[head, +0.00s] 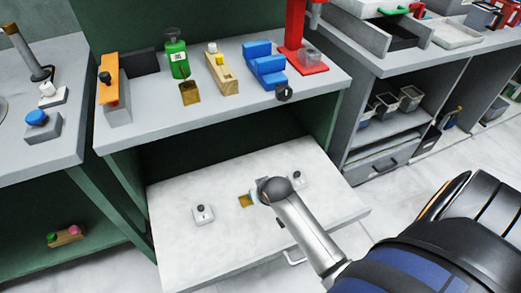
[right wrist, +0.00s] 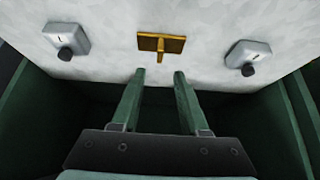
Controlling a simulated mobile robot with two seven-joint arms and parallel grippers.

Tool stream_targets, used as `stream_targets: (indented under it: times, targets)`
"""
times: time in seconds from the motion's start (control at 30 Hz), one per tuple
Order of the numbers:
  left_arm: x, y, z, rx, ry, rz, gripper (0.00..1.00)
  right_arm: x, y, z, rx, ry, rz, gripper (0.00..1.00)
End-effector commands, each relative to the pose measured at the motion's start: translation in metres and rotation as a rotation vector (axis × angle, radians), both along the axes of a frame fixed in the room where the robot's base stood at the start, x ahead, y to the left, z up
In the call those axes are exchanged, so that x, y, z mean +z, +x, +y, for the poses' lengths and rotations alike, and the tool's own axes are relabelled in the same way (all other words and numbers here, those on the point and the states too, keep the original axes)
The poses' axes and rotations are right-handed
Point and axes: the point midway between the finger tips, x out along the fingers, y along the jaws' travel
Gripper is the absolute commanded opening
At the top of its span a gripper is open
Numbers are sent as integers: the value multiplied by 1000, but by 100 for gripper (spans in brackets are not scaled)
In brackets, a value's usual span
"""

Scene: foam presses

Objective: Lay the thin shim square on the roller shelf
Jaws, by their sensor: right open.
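A small flat brass-coloured square (head: 245,201), which looks like the shim, lies on the pale pull-out shelf (head: 240,245) between two small white boxes. In the right wrist view the brass piece (right wrist: 161,44) has a narrow upright tab on it. My right gripper (right wrist: 159,75) is open and empty, its two fingertips apart and just short of the brass piece, on either side of the tab's line. In the head view my right arm reaches in from the lower right, and its wrist hides most of that gripper. My left gripper is not in view.
White boxes with dark knobs stand left (head: 203,213) and right (head: 297,179) of the brass piece. The shelf's front left is clear.

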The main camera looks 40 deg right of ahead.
Motion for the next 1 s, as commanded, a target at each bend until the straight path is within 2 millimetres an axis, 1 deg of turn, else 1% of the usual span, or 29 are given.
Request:
stream_targets:
  times: [0.03, 0.13, 0.27, 0.33, 0.37, 0.47, 0.6, 0.7, 0.8, 0.83, 1.0]
  targets:
    - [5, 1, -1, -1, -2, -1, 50, 10, -5, 1, 0, 0, -1, 44]
    - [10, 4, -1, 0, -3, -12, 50, 20, -12, 3, 1, -1, -1, 44]
    - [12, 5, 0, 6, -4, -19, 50, 26, -18, 5, 7, -1, -2, 44]
    - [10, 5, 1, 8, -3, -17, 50, 23, -25, 12, 38, -7, -12, 44]
    - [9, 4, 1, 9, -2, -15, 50, 21, -29, 17, 62, -11, -22, 44]
    - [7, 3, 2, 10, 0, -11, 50, 11, -50, 44, 183, -16, -74, 44]
    - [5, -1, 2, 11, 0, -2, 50, 5, -91, 96, 358, 18, -167, 44]
    - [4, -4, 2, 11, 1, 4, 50, 7, -117, 126, 439, 56, -221, 44]
    - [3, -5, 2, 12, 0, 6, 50, 11, -133, 143, 479, 82, -253, 44]
    - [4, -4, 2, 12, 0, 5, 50, 12, -134, 146, 484, 87, -261, 44]
    - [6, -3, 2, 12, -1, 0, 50, 13, -136, 148, 489, 92, -268, 44]
